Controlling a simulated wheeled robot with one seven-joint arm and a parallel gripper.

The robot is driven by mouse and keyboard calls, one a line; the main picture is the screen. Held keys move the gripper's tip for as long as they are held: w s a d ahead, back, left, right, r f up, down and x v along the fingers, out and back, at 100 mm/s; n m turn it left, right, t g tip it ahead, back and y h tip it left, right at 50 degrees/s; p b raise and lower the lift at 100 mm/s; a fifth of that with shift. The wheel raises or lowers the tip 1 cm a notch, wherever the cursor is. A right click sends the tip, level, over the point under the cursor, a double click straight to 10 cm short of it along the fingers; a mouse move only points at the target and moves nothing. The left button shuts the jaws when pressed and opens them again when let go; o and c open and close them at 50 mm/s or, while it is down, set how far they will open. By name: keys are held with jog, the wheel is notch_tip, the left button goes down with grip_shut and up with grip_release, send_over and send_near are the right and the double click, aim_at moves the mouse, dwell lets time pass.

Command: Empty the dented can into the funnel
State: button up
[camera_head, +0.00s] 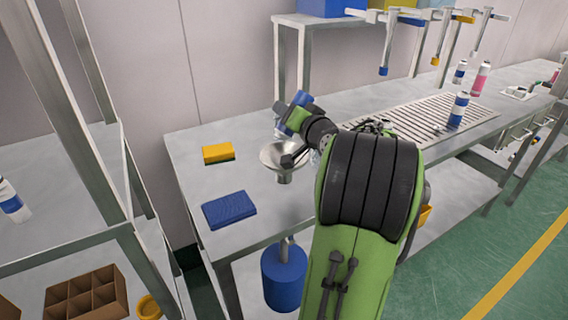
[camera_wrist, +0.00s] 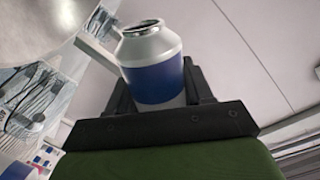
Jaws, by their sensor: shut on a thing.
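A silver can with a blue band (camera_wrist: 153,68) is held in my gripper (camera_wrist: 160,95) in the wrist view, its open top showing no valve. In the head view the blue-banded can (camera_head: 295,114) is tilted above the silver funnel (camera_head: 284,160). My gripper (camera_head: 305,125) is shut on it, partly hidden by my wrist. The funnel is set in the bench over a blue container (camera_head: 284,275) below. Whether anything flows from the can is not visible, and no dent can be made out.
A yellow sponge (camera_head: 218,153) and a blue cloth (camera_head: 229,209) lie on the bench left of the funnel. A pink can (camera_head: 480,78) stands behind. A divided cardboard box (camera_head: 87,297) sits lower left.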

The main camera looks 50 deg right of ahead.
jog(key=shift+s+d+r+m+p, duration=0.1)
jog(key=shift+d+r+m+p, duration=0.15)
jog(key=shift+m+p, duration=0.6)
jog(key=shift+d+f+m+y+p, duration=0.1)
jog(key=shift+d+m+y+p, duration=0.35)
jog(key=shift+p, duration=0.6)
jog(key=shift+s+f, duration=0.1)
jog(key=shift+f, duration=0.1)
jog(key=m+p, duration=0.1)
jog(key=d+f+m+y+p, duration=0.1)
jog(key=m, duration=0.1)
jog(key=shift+s+f+p, duration=0.1)
jog(key=shift+f+p, duration=0.15)
jog(key=shift+p, duration=0.05)
